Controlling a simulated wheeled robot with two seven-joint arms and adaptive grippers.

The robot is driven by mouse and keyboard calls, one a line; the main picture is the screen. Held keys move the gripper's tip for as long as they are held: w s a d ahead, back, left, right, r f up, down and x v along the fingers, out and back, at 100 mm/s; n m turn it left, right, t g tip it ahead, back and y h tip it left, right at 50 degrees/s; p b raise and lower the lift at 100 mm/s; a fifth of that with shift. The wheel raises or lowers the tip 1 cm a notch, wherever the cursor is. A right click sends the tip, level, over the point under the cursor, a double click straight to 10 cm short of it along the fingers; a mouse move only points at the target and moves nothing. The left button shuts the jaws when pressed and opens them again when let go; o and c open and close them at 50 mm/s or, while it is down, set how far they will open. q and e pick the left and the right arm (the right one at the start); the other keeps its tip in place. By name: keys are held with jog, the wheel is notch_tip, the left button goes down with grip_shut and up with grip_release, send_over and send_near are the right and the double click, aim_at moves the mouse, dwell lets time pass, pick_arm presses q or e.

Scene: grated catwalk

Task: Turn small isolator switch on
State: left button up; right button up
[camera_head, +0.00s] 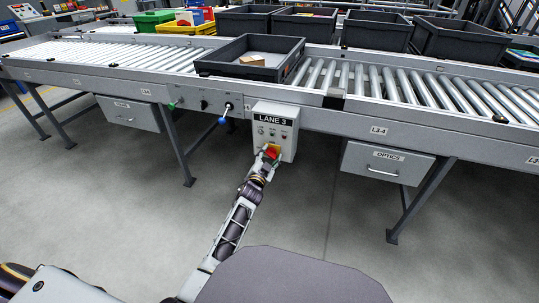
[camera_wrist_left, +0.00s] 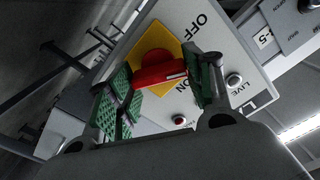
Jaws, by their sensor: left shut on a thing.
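The isolator switch is a red rotary handle (camera_head: 271,152) on a yellow plate, low on the front of a grey box labelled LANE 3 (camera_head: 287,138). My left gripper (camera_head: 268,157) reaches it from below. In the left wrist view, the red handle (camera_wrist_left: 160,78) lies between the green finger pads of my left gripper (camera_wrist_left: 158,85), which is shut on it. The yellow plate (camera_wrist_left: 155,45) shows behind. OFF is printed above the handle; ON is partly hidden by the right finger. The handle's white mark points right, between the two words. My right gripper is not in view.
The box hangs from the front rail of a roller conveyor (camera_head: 430,130). A blue-knobbed lever (camera_head: 223,120) is to its left. A drawer labelled OPTICS (camera_head: 387,164) is at right, another drawer (camera_head: 130,113) at left. A black tray (camera_head: 250,70) sits on the rollers. The floor in front is clear.

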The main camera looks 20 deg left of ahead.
pick_arm(q)
jog(key=m, duration=0.5)
jog(key=shift+f+m, duration=0.15)
jog(key=shift+m, duration=0.25)
jog(key=m, duration=0.2)
jog(key=shift+d+m, duration=0.1)
jog(key=shift+m, duration=0.2)
jog(key=m, duration=0.2)
jog(key=shift+f+m+b, duration=0.1)
jog(key=shift+m+b, duration=0.2)
jog(key=shift+b, duration=0.1)
jog(key=shift+m, duration=0.4)
jog(key=o, duration=1)
